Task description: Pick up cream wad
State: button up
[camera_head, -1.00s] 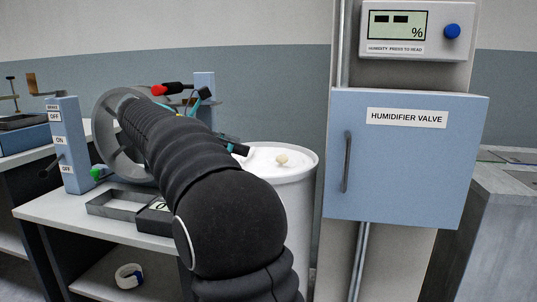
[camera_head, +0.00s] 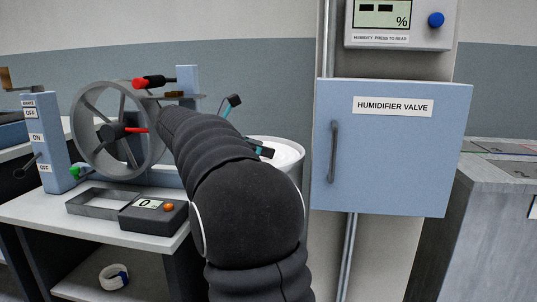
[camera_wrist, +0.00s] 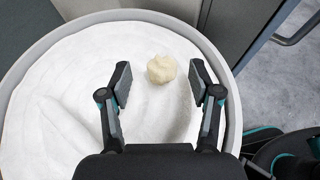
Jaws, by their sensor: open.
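The cream wad (camera_wrist: 161,69) is a small lumpy ball lying on the white fibre inside a round white bin (camera_wrist: 226,58). I see no finger touching the wad. In the head view the bin (camera_head: 291,157) stands behind my arm. My arm hides part of it, and the wad does not show there.
A bench (camera_head: 105,222) at left carries a large spoked wheel (camera_head: 84,163), a grey tray (camera_head: 88,206) and a small scale (camera_head: 153,215). A blue humidifier valve cabinet (camera_head: 395,160) stands right of the bin. A grey block (camera_head: 500,225) is at far right.

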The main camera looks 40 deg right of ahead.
jog(key=shift+x, duration=1.1)
jog(key=c, duration=0.9)
jog(key=shift+o, duration=0.2)
jog(key=shift+r, duration=0.2)
